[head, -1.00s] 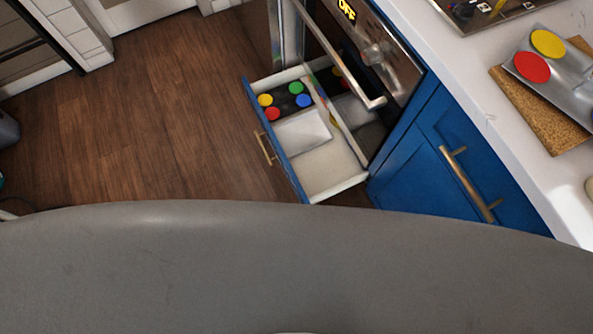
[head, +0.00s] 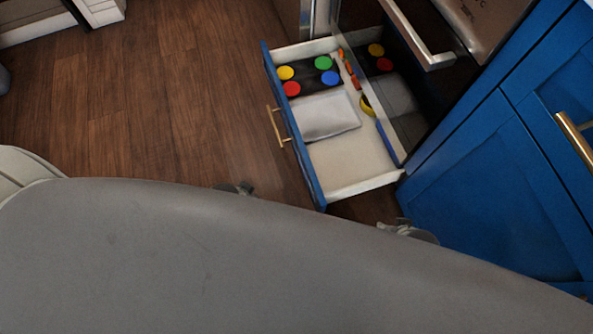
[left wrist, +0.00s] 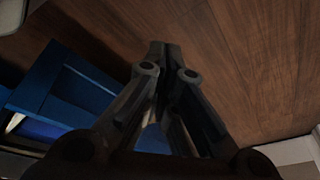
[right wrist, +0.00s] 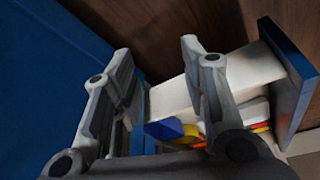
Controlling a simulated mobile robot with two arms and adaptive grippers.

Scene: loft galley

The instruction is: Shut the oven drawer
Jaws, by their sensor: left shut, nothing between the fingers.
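The oven drawer (head: 368,186) stands pulled out below the oven, with a blue front and a brass handle (head: 276,127). In the right wrist view its blue front (right wrist: 292,75) and pale side wall (right wrist: 235,75) show ahead. My left gripper (head: 236,187) is shut and empty, over the floor in front of the drawer, apart from it; its closed tips show in the left wrist view (left wrist: 165,50). My right gripper (head: 398,227) is near the drawer's near right corner, beside the cabinet. Its fingers are spread (right wrist: 155,50), with nothing gripped. Whether it touches the drawer is unclear.
The drawer holds colored discs (head: 308,76), a pale tray (head: 325,115) and a blue-handled utensil (head: 388,142). The oven door handle (head: 412,38) juts out above. A blue cabinet (head: 490,190) stands to the right. Wooden floor (head: 170,100) left of the drawer is clear.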

